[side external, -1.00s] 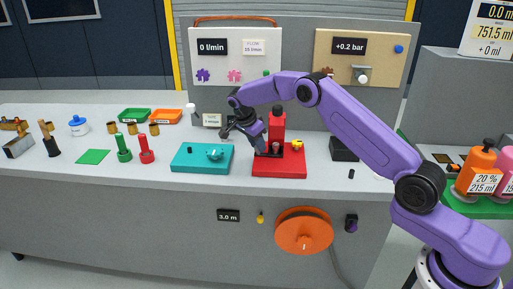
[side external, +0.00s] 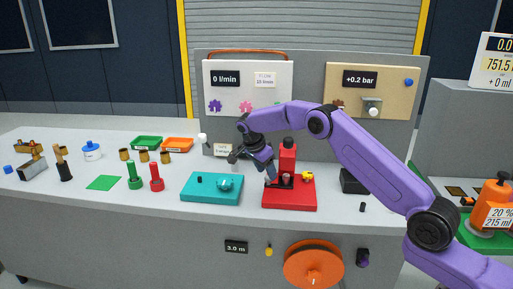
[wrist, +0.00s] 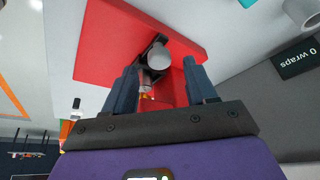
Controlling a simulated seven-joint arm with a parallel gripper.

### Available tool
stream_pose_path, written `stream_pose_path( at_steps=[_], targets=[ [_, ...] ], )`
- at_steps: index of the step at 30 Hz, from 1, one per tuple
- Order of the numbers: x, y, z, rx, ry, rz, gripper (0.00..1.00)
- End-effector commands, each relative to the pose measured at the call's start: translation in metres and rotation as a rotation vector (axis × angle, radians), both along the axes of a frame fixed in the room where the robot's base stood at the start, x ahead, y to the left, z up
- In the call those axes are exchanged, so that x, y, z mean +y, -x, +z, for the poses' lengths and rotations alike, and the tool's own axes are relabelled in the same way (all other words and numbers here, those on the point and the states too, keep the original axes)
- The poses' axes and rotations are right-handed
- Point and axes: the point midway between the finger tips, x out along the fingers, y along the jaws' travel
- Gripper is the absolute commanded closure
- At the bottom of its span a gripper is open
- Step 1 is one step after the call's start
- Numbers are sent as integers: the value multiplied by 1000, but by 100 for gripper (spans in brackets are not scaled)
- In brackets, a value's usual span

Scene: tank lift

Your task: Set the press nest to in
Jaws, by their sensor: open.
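The red press (side external: 290,199) stands on the bench, with a flat base and an upright red column (side external: 288,155). A dark nest part (side external: 279,184) with a small grey cylinder (side external: 286,179) sits on its base in front of the column. My gripper (side external: 269,177) is just left of the column, pointing down over the base. In the wrist view my open gripper (wrist: 162,85) has its two fingers apart, with the grey cylinder (wrist: 158,55) and dark bracket showing between and beyond them. I cannot tell whether a finger touches the nest.
A teal fixture (side external: 212,192) stands close left of the press. A small yellow part (side external: 308,176) is at the press's right. A black box (side external: 352,182) stands farther right. Green and red pegs (side external: 157,178) are to the left.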

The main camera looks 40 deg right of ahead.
Motion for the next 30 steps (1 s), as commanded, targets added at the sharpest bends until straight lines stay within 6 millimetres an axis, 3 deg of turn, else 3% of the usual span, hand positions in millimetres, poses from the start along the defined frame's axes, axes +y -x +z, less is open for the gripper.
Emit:
stream_pose_path(
  at_steps=[13, 19, 30],
  targets=[
    [38, -1, 89, -7, -2, 2, 44],
    [49, 0, 115, -5, -2, 2, 44],
    [57, -1, 135, -3, -1, 1, 44]
  ],
)
